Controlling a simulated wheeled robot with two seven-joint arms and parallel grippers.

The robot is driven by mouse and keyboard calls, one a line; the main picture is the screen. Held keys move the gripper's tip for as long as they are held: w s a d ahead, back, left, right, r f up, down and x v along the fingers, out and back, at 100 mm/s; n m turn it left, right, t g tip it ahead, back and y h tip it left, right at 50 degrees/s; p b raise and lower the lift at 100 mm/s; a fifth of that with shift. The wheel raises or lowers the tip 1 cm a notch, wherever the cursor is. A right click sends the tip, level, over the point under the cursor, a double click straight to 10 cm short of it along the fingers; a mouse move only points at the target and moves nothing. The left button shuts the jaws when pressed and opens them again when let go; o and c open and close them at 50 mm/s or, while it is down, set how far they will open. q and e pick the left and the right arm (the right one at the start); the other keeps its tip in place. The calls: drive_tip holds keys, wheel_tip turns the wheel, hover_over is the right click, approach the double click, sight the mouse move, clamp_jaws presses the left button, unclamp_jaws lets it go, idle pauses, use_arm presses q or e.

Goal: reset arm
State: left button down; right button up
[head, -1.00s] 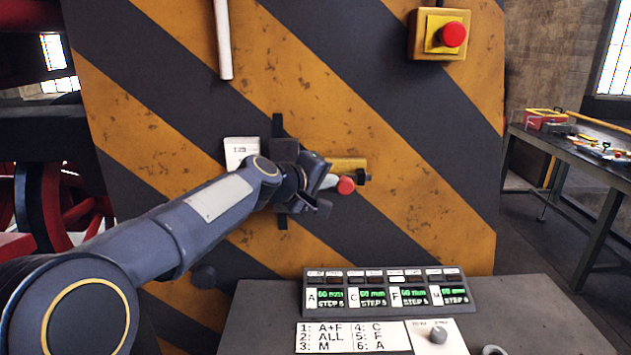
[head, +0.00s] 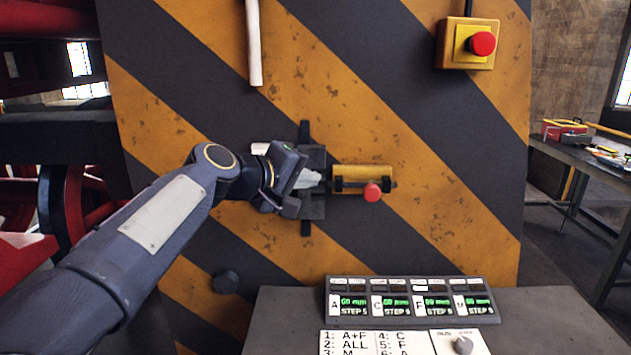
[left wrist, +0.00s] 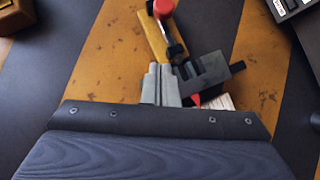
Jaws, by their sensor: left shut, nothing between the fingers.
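A lever with a red ball knob (head: 372,192) sits on a yellow plate (head: 362,173) on the striped panel. Left of it is a black bracket block (head: 318,207). My left gripper (head: 316,178) is shut and empty in front of this block, its fingertips left of the red knob and apart from it. In the left wrist view the shut fingers (left wrist: 162,84) point toward the black block (left wrist: 207,73), with the red knob (left wrist: 163,7) beyond at the top. Whether the fingertips touch the block cannot be told. My right gripper is not in view.
A console (head: 411,300) with green displays stands below. A red emergency button (head: 482,43) is at upper right, and a white bar (head: 253,42) hangs above. A workbench (head: 590,160) with tools is at far right. The panel right of the lever is clear.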

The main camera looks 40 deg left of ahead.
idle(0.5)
use_arm(q)
drive_tip(key=s+d+f+m+g+h, duration=0.1)
drive_tip(key=s+d+f+m+g, duration=0.2)
drive_tip(key=s+d+f, duration=0.3)
drive_tip(key=s+d+f+m+g+h, duration=0.1)
drive_tip(key=s+d+f+m+g, duration=0.2)
drive_tip(key=s+d+f+m, duration=0.2)
drive_tip(key=s+d+f+m+g+h, duration=0.2)
drive_tip(key=s+d+f+m, duration=0.2)
drive_tip(key=f, duration=1.2)
drive_tip(key=shift+s+d+f+m+g, duration=0.15)
drive_tip(key=shift+s+d, duration=0.4)
drive_tip(key=shift+d, duration=0.55)
drive_tip(key=shift+s+d+f+m+g, duration=0.1)
drive_tip(key=shift+s+d, duration=0.45)
drive_tip(key=shift+d, duration=0.5)
drive_tip(key=shift+s+d+f+m+g, duration=0.15)
drive_tip(key=shift+s+d, duration=0.4)
drive_tip(key=shift+d, duration=0.55)
